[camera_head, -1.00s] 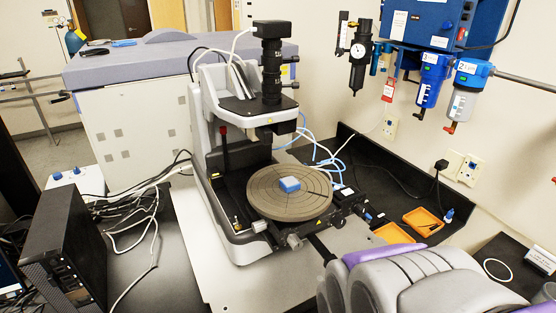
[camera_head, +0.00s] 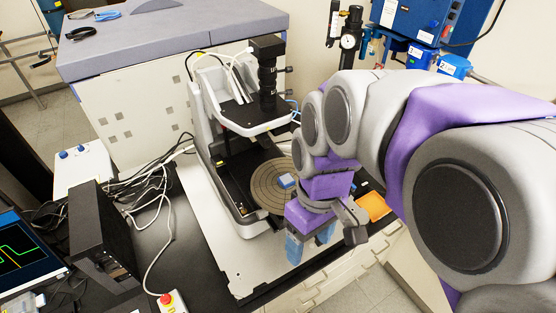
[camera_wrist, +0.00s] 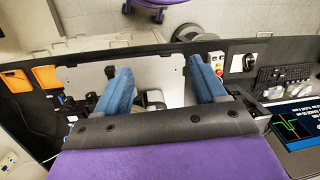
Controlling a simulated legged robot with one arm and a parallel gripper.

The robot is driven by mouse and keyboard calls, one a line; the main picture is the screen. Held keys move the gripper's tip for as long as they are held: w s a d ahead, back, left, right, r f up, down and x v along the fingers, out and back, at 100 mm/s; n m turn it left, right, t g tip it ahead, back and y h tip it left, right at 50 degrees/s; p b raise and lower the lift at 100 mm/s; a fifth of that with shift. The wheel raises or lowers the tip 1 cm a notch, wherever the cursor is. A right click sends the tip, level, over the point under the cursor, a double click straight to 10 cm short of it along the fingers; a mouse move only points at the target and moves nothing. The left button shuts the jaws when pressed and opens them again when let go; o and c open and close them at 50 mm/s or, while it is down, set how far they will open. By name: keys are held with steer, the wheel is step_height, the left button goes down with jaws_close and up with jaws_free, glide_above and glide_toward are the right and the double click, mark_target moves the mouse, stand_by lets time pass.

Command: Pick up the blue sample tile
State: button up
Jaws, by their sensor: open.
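The blue sample tile (camera_head: 287,181) lies on the round dark stage (camera_head: 262,186) of the stylus profiler (camera_head: 232,100), partly behind my arm in the head view. My gripper (camera_head: 309,248) has blue fingers pointing down, in front of the stage and nearer the camera than the tile. In the wrist view my gripper (camera_wrist: 162,85) shows its two blue fingers wide apart with nothing held between them. The tile cannot be made out in the wrist view.
An orange tray (camera_head: 374,206) lies right of my gripper. The profiler's column and camera (camera_head: 267,75) rise behind the stage. A black box (camera_head: 102,235), white cables and a red stop button (camera_head: 167,299) are at left. A monitor (camera_head: 25,255) stands at far left.

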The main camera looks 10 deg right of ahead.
steer(key=w+d+r+n+y, duration=0.1)
steer(key=w+d+r+n, duration=0.1)
steer(key=w+n, duration=0.45)
steer(key=w+d+r+n+y, duration=0.1)
steer(key=w+d+n, duration=0.2)
steer(key=w, duration=0.7)
steer(key=w+d+r+n+y, duration=0.15)
steer(key=w+n, duration=0.25)
steer(key=w, duration=0.5)
steer(key=n+b, duration=0.2)
steer(key=n, duration=0.1)
glide_above(288, 178)
steer(key=w+d, duration=0.1)
steer(key=d, duration=0.3)
steer(key=f, duration=1)
steer(key=shift+w+f, duration=0.2)
steer(key=shift+f, duration=0.55)
steer(key=shift+s+a+f, duration=0.15)
steer(key=shift+a+f, duration=0.2)
steer(key=shift+a, duration=0.2)
steer(key=a+f+p, duration=0.1)
steer(key=s+a+f, duration=0.1)
steer(key=f, duration=0.1)
steer(key=shift+a+p, duration=0.2)
steer(key=shift+p, duration=0.15)
steer(key=shift+w+f, duration=0.1)
steer(key=shift+f, duration=0.35)
